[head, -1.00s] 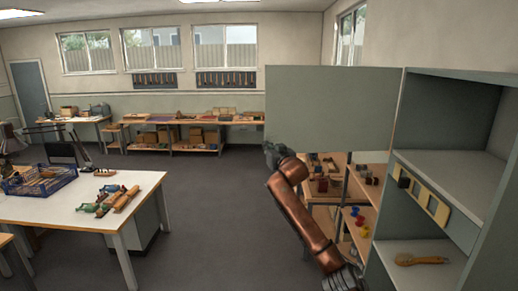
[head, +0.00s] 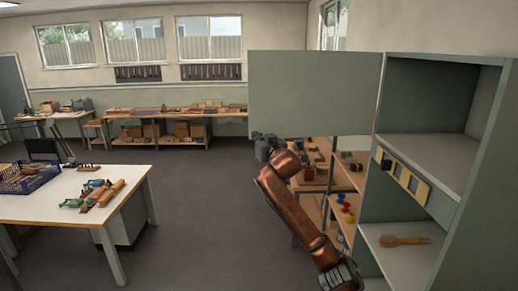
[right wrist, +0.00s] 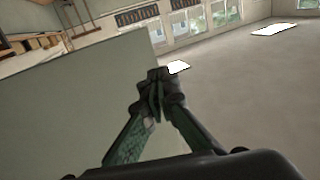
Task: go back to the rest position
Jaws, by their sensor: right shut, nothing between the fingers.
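My right arm comes up from the bottom of the head view, and its gripper (head: 264,146) is at the lower left corner of a grey-green open cabinet door (head: 314,93). In the right wrist view the right gripper (right wrist: 158,82) is shut with its fingertips together and nothing between them. The door panel (right wrist: 80,100) fills the left of that view, close beside the fingers; I cannot tell whether they touch it. My left gripper is not in view.
The cabinet (head: 470,180) at right holds a wooden brush (head: 404,241) on its lower shelf. A wooden shelf unit (head: 345,185) with coloured pieces stands behind my right arm. A white table (head: 45,205) with a blue crate (head: 30,178) is at left. The floor (head: 205,215) between is clear.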

